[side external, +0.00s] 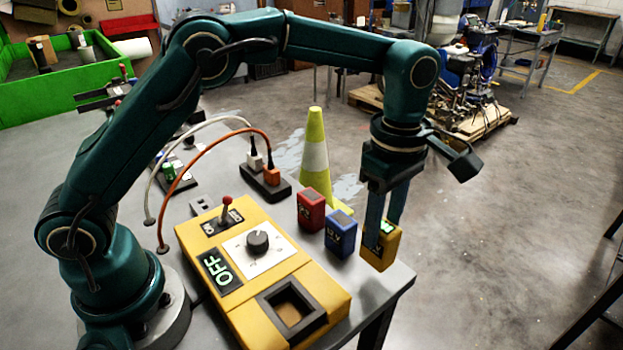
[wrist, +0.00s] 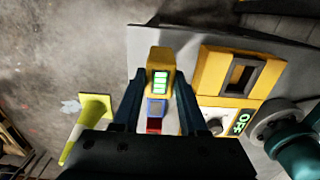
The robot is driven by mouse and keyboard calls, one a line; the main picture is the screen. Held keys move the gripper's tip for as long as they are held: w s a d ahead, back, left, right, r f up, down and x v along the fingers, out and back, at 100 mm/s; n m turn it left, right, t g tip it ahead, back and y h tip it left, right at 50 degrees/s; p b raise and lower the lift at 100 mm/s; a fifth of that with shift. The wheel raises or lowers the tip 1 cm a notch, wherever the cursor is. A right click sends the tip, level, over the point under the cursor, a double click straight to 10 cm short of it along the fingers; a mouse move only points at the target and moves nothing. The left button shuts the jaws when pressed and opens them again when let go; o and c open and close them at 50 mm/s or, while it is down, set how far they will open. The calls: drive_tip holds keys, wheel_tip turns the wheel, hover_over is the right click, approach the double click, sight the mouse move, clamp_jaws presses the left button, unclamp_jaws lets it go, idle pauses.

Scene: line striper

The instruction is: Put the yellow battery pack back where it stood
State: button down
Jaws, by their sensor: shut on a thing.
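The yellow battery pack (side external: 380,250) is between the fingers of my gripper (side external: 383,222), upright, at the table's near right corner. My gripper is shut on it. In the wrist view the yellow pack (wrist: 160,57) shows between the fingertips (wrist: 159,80), with a lit green display on its top. From these views I cannot tell whether its base touches the table. A blue battery pack (side external: 341,234) stands just left of it, and a red one (side external: 311,210) stands beyond the blue; the three form a rough row.
The yellow striper console (side external: 240,265) has an empty square socket (side external: 292,308), a lever, a knob and an OFF display. A yellow-and-white cone (side external: 315,160) stands behind the packs. A dark block with plugged cables (side external: 267,183) lies further back. The table edge (side external: 405,285) is close by.

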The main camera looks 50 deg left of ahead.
sight(379, 245)
drive_tip(key=shift+f, duration=2.15)
drive_tip(key=shift+f, duration=0.15)
drive_tip(key=shift+c, duration=2.2)
unclamp_jaws()
